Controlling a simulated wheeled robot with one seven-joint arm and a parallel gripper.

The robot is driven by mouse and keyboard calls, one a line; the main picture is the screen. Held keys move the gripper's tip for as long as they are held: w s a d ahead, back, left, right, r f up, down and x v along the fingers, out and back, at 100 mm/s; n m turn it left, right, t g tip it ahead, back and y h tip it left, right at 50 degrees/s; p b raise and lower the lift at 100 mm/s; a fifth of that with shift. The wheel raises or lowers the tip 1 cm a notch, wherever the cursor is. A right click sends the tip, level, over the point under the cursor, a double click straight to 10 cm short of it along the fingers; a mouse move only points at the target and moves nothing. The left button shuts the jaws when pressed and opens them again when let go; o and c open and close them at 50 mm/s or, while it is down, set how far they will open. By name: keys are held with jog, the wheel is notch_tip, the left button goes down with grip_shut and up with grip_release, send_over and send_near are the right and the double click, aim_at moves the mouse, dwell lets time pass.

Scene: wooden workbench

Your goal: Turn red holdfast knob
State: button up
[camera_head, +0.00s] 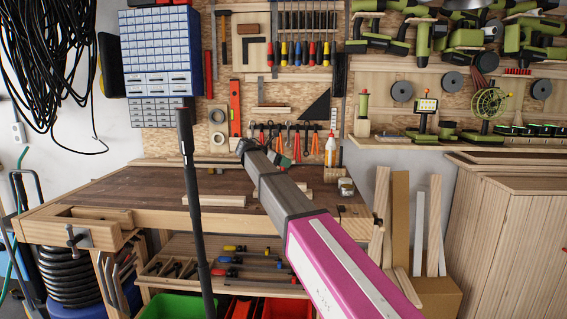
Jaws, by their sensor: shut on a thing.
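My arm, pink then dark grey, reaches from the bottom right up over the workbench (130,190), and its far end is over the back of the bench top. I cannot make out a red holdfast knob. The bench top behind my arm is also hidden.
Wood pieces (214,201) lie on the bench top near its front edge. A wooden vise (75,232) is at the left front corner. A white bottle (330,150) stands at the back. The left of the bench top is clear.

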jog(key=shift+m+g+h, duration=0.4)
jog(key=shift+m+g, duration=1)
jog(key=shift+g, duration=0.2)
jog(key=shift+g, duration=0.3)
jog(key=o, duration=0.9)
jog(key=shift+o, duration=0.2)
jog(key=shift+a, duration=0.1)
jog(key=v, duration=1)
jog(key=shift+a, duration=0.25)
jog(key=shift+r, duration=0.15)
